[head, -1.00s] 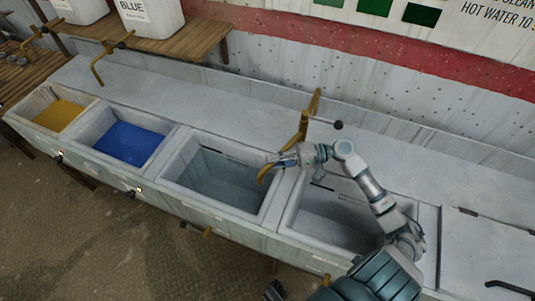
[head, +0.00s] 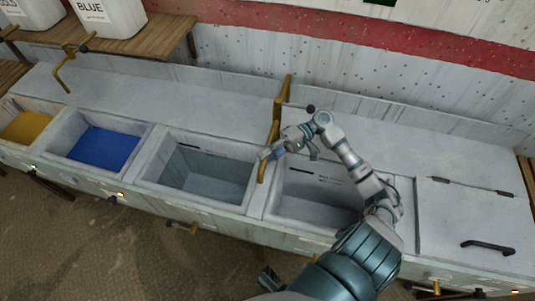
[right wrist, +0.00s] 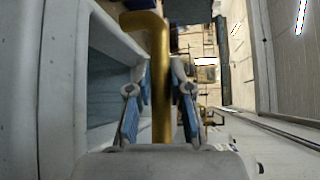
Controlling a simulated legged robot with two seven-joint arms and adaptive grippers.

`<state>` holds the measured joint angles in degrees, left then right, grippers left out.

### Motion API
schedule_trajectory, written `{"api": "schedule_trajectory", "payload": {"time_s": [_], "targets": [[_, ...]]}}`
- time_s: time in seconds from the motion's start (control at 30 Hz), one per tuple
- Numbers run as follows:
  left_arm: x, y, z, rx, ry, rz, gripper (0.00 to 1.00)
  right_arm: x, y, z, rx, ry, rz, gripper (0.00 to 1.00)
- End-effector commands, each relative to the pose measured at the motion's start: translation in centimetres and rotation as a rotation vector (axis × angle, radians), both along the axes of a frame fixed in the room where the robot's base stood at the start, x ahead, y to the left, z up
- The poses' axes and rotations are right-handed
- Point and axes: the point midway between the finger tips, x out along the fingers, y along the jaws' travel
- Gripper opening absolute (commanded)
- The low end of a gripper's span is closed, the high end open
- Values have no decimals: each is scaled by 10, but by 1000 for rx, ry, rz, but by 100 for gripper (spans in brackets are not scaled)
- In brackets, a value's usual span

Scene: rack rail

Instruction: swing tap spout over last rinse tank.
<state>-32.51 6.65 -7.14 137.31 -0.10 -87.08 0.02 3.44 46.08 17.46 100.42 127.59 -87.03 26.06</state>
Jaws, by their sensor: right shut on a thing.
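The brass tap (head: 278,105) stands behind the tanks. Its spout runs forward and bends down, its end appearing over the wall between the third tank and the last rinse tank (head: 330,207). My right gripper (head: 268,153) is shut on the spout near that end. In the right wrist view the spout (right wrist: 161,85) runs between the two blue-padded fingers of the gripper (right wrist: 159,105). The grey third tank (head: 210,172) lies left of the spout. My right arm covers part of the last tank. My left gripper is not in view.
A blue-filled tank (head: 103,147) and a yellow-filled tank (head: 25,128) lie farther left. Another brass tap (head: 66,65) stands behind them. A lidded section (head: 475,215) with a dark handle is at the right. A dark-ended lever (head: 309,108) sticks out from the tap.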

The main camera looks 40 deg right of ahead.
Motion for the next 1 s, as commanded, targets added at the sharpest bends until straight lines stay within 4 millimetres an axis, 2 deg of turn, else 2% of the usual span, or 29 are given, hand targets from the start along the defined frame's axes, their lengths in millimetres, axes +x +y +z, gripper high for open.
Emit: {"api": "schedule_trajectory", "payload": {"time_s": [0.03, 0.1, 0.13, 0.2, 0.23, 0.5, 0.63, 1.0], "targets": [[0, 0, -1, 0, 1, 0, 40, -4, 4, -9, -9, 16, 17, 0], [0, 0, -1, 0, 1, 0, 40, -4, 4, -9, -9, 16, 17, 0], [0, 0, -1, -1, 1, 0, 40, -4, 4, -9, -9, 16, 17, 24], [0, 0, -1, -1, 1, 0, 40, -4, 4, -9, -7, 17, 17, 42], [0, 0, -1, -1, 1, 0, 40, -4, 4, -9, -7, 16, 16, 45], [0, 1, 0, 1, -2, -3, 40, -3, -1, -6, -2, 10, 9, 45], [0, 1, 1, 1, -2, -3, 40, -4, -13, -4, -1, 10, 7, 45], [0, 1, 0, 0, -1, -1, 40, -16, -87, 6, -4, 12, 8, 45]]}}
